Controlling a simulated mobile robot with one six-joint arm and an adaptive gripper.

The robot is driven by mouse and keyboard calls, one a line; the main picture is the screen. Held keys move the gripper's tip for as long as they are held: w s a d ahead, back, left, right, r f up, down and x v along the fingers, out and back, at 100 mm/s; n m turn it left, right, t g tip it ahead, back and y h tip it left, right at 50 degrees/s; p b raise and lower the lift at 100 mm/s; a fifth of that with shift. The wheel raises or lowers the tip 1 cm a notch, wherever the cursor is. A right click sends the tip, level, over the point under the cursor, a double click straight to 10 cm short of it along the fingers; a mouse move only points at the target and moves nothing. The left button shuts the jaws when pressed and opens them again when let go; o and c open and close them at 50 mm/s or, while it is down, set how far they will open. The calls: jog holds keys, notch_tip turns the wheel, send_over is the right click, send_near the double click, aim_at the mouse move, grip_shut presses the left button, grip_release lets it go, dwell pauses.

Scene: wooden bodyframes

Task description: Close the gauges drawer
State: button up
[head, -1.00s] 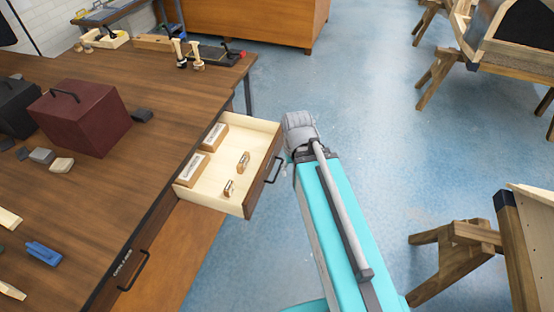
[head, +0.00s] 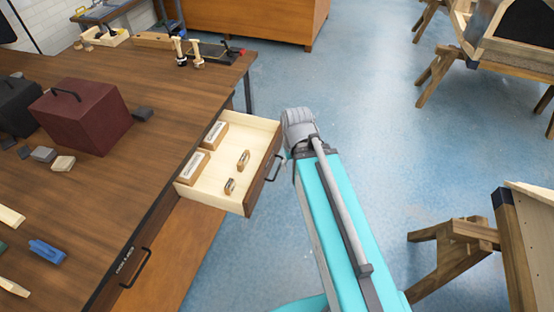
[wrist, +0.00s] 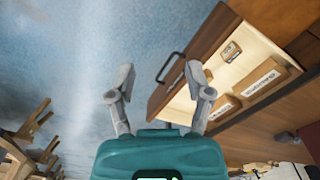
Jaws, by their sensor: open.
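The pulled-out drawer (head: 230,202) juts from the right side of the wooden workbench, with labelled wooden boxes and small wooden pieces inside. Its dark handle (head: 273,167) is on the outer front face. The drawer (wrist: 210,57) and its handle (wrist: 169,67) also show in the wrist view. My gripper (wrist: 158,78) is open and empty, with the handle near and seemingly beyond its fingertips. In the head view, my arm stands just right of the drawer front and the fingers are mostly hidden. I cannot tell whether a finger touches the drawer.
The workbench (head: 108,190) carries a maroon box (head: 88,117), a dark box (head: 14,108) and small blocks. Another drawer handle (head: 136,268) is nearer on its side. A wooden trestle (head: 455,250) stands at the right. Blue floor (head: 370,110) is clear beyond my arm.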

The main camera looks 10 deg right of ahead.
jog(key=shift+f+b, duration=0.45)
jog(key=c, duration=0.4)
jog(key=shift+f+b, duration=0.9)
grip_shut()
jog(key=shift+w+f+b, duration=0.1)
jog(key=shift+f+b, duration=0.35)
jog(key=shift+f, duration=0.05)
